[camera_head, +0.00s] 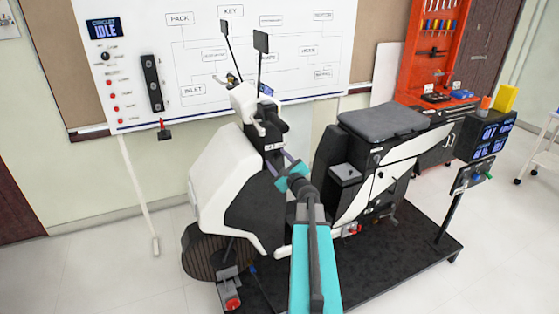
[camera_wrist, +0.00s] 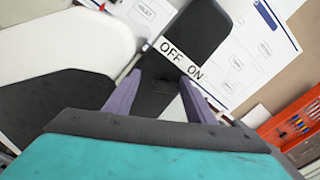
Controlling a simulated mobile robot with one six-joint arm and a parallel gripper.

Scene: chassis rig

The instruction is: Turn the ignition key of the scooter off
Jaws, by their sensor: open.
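The scooter (camera_head: 228,185) has a white and black front, two mirrors and a dark grey seat (camera_head: 383,121). It stands on a black platform. My gripper (camera_head: 277,161) is at the inner side of the front column, below the handlebar, with its purple fingers pointing at it. In the wrist view the open fingers (camera_wrist: 158,95) are spread before a dark panel. A white label (camera_wrist: 181,59) reading OFF and ON lies just beyond them. I cannot make out the ignition key in either view; nothing is clearly between the fingers.
A whiteboard (camera_head: 190,55) with a wiring diagram and a display reading IDLE (camera_head: 103,28) stands behind. A red tool cabinet (camera_head: 432,45) is at the back right. A control post (camera_head: 476,176) rises at the platform's right end. The black platform (camera_head: 400,262) has bare space in front.

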